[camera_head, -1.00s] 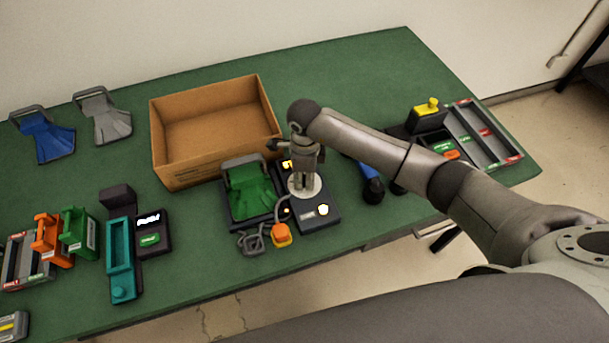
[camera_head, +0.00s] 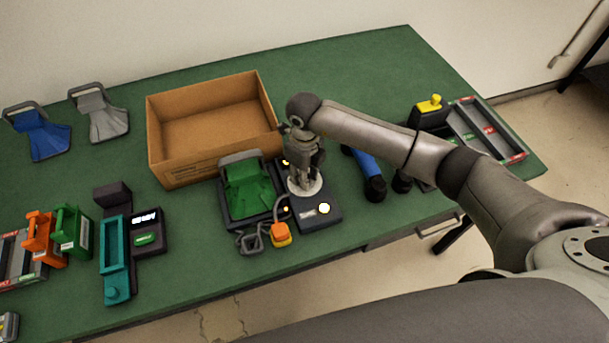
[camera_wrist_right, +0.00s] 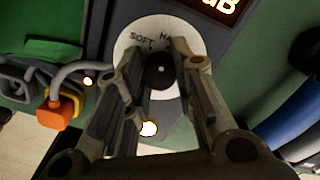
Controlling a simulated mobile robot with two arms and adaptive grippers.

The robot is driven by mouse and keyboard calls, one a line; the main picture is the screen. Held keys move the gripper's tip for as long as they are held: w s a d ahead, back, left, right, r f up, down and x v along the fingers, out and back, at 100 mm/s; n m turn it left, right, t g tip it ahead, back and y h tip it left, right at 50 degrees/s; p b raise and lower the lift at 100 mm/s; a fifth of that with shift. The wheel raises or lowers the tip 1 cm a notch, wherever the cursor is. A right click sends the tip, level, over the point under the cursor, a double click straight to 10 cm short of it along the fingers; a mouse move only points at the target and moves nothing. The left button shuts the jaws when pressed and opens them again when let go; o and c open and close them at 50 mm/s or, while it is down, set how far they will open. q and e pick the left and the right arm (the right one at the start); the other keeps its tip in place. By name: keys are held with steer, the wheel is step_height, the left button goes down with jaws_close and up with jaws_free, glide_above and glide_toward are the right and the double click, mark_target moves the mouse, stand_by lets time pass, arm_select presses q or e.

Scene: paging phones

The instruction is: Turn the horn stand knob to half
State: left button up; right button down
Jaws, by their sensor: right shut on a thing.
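The horn stand (camera_head: 321,214) is a dark box at the table's front edge, beside a cradle holding a green horn (camera_head: 248,187). A round white dial plate (camera_head: 292,192) lies on top of the stand. My right gripper (camera_head: 304,184) reaches down over it. In the right wrist view the gripper (camera_wrist_right: 158,62) is shut on the dark knob (camera_wrist_right: 159,72), one finger on each side. The dial plate (camera_wrist_right: 128,48) there reads "SOFT" and part of a word starting "HA". The fingers hide the rest, and the knob's pointer cannot be made out. My left gripper is not in view.
An open cardboard box (camera_head: 165,160) stands behind. An orange-yellow piece (camera_head: 281,233) on a grey cable sits at the stand's front left. A blue cylindrical thing (camera_head: 366,168) lies to the right. A teal holder (camera_head: 115,262) and a blue horn (camera_head: 37,132) are at left.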

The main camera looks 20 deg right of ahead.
steer(key=shift+m+b, duration=0.35)
steer(key=shift+m, duration=1.15)
steer(key=c, duration=1.2)
jaws_free()
steer(key=shift+r, duration=0.15)
step_height(320, 180, up, 12)
steer(key=shift+f, duration=0.1)
steer(key=shift+f, duration=0.1)
